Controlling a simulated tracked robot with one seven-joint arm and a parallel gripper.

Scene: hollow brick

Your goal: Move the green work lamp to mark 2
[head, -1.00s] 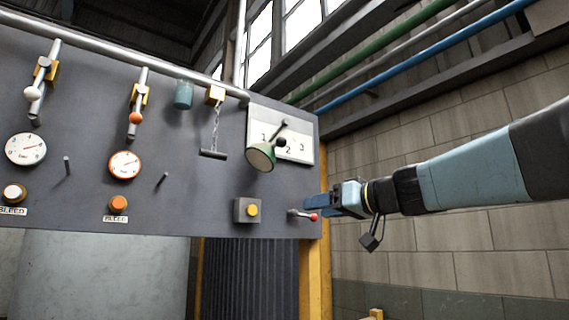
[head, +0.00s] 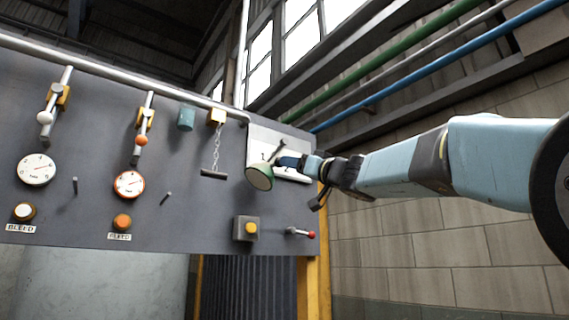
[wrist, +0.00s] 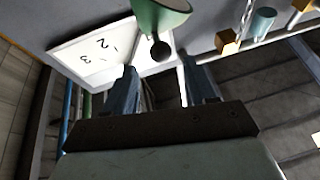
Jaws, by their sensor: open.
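The green work lamp (head: 260,177) hangs in front of the white marked board (head: 255,146) on the grey panel, its shade facing down and left. In the wrist view the lamp (wrist: 160,14) shows at the top, with a dark round knob (wrist: 160,50) at its near end. My gripper (head: 284,162) is at the board, just right of the lamp. In the wrist view my open gripper (wrist: 160,82) has the knob between and just beyond its fingertips. Marks 2 and 3 show on the board (wrist: 75,58) there; the gripper hides part of the board in the head view.
A chain with a bar handle (head: 214,174) hangs to the left. Gauges, valves and a top pipe (head: 120,78) are further left.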

